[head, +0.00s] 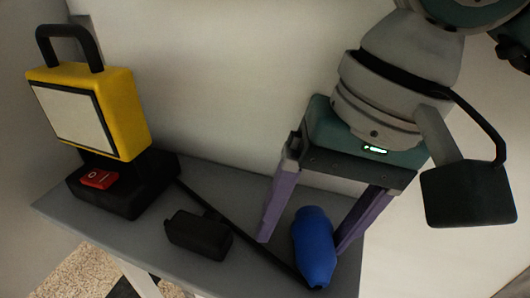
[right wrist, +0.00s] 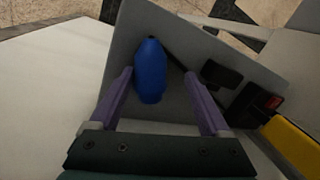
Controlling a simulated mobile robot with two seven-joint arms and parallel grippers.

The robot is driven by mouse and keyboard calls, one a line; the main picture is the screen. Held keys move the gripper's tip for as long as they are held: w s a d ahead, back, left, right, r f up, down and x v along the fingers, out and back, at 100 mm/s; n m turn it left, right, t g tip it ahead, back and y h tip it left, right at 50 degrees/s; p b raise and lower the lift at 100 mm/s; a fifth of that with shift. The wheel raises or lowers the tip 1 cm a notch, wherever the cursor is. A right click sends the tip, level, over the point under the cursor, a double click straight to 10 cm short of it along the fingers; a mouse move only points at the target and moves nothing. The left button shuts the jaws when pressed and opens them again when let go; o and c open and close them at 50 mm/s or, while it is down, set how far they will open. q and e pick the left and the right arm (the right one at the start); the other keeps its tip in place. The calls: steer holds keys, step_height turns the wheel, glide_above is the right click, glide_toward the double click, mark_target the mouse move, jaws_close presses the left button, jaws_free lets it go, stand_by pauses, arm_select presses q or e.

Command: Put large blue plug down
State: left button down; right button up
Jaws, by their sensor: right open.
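The large blue plug (head: 313,246) lies on the grey shelf (head: 262,262), near its right end. A black cable runs from it along the shelf to the left. My right gripper (head: 302,240) is open above the shelf, with its purple fingers pointing down. The plug lies between or just beyond the fingers, closer to the right finger in the head view. In the right wrist view the plug (right wrist: 151,72) is close to the left finger of my right gripper (right wrist: 162,78), with a wide gap to the other finger. My left gripper is not in view.
A yellow work lamp (head: 118,112) stands on a black base with a red switch (head: 99,179) at the shelf's left end. A black block (head: 198,236) lies on the shelf left of the plug. A pale wall (head: 215,90) rises behind the shelf.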

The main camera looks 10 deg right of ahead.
mark_target(329, 231)
steer(key=shift+r, duration=0.45)
steer(key=v, duration=0.7)
steer(key=shift+d+f, duration=0.1)
